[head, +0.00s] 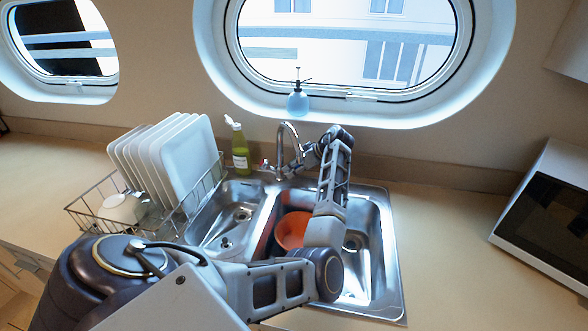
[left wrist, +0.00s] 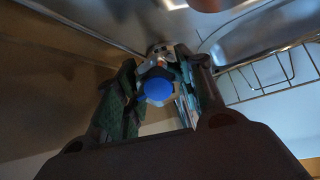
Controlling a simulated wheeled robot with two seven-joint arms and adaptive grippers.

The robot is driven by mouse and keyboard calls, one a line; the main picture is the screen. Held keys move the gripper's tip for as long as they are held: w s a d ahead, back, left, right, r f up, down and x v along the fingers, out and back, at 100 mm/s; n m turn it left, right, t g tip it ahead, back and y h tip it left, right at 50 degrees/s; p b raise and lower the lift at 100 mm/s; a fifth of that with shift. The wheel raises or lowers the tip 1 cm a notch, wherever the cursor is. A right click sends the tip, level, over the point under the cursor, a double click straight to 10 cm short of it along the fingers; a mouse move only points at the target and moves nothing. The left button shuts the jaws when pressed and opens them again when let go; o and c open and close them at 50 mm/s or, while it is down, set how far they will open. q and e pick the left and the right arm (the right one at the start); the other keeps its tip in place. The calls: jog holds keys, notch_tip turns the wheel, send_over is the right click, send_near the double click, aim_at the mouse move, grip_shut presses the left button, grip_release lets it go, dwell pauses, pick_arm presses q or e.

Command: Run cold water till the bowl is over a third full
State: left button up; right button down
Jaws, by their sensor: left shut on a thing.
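The orange bowl (head: 291,230) stands in the right basin of the steel sink, partly hidden behind my left arm. The curved faucet (head: 283,140) rises behind the sink. My left gripper (head: 312,153) is beside the faucet, on its right. In the left wrist view the blue tap knob (left wrist: 158,90) lies between the fingers of my left gripper (left wrist: 160,72), which is shut on it. The knob is hidden in the head view. I cannot make out a water stream or the water level in the bowl. My right gripper is not in view.
A rack (head: 190,205) with several white plates (head: 187,160) and a white cup (head: 122,208) stands left of the sink (head: 398,285). A green bottle (head: 240,155) is behind the sink. A microwave (head: 550,215) stands at the right. The counter between it and the sink is clear.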

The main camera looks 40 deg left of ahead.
pick_arm(q)
jog(key=shift+f+n+b, duration=0.1)
jog(key=shift+n+b, duration=0.35)
jog(key=shift+n, duration=0.05)
jog(key=shift+n+b, duration=0.3)
jog(key=shift+n, duration=0.2)
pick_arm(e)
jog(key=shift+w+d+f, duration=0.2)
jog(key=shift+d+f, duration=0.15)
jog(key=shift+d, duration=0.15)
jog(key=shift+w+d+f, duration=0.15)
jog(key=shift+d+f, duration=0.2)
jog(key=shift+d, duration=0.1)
pick_arm(q)
jog(key=o, duration=1)
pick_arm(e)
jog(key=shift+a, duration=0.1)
